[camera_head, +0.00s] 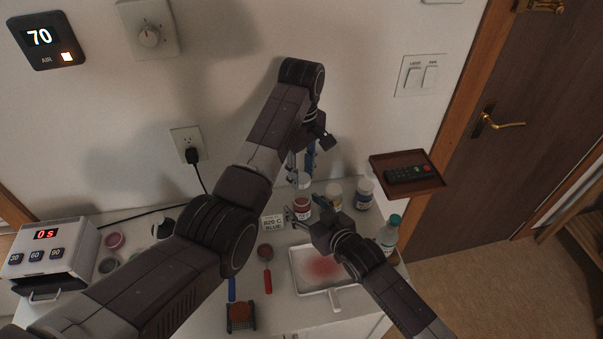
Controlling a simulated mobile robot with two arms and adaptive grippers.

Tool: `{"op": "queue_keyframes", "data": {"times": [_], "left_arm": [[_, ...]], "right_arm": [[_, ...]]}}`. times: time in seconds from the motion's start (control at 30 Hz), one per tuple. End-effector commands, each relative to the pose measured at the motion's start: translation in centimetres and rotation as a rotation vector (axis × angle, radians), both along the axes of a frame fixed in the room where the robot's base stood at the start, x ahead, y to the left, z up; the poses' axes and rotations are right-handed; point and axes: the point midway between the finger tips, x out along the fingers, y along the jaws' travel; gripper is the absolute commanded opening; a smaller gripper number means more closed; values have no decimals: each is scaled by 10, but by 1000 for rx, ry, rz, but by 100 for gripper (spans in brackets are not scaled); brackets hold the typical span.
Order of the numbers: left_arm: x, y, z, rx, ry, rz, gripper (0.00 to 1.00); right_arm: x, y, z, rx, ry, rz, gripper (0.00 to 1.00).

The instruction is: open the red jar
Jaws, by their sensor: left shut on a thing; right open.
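The red jar (302,204), with a red band on its label, stands on the white counter near the wall. My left gripper (302,170) points down from above and is shut on the jar's white lid (304,182). The lid is over the jar's mouth; I cannot tell whether it still touches the jar. My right gripper (298,219) is open, low at the front of the red jar, with its fingers near the jar's lower part. It partly hides the jar's base, so I cannot tell whether it touches.
A yellow-labelled jar (334,197) and a blue-labelled jar (364,194) stand close on the right. A bottle with a green cap (388,234) is near the right edge. A white tray (297,265) with a red stain lies in front. A remote (409,173) lies on a wall shelf.

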Motion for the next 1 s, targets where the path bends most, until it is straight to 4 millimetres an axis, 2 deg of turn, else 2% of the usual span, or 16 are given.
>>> {"op": "queue_keyframes", "data": {"times": [0.3, 0.53, 0.7, 1.0], "left_arm": [[0, 0, 0, 0, 0, 0, 2], [0, 0, 0, 0, 0, 0, 2], [0, 0, 0, 0, 0, 0, 2], [0, 0, 0, 0, 0, 0, 2]], "right_arm": [[-45, -25, 20, -1, 0, 0, 57], [-72, -40, 33, -1, 0, 0, 57], [-81, -46, 39, 0, -1, 1, 57], [-83, -47, 40, 0, 0, 0, 57]]}}
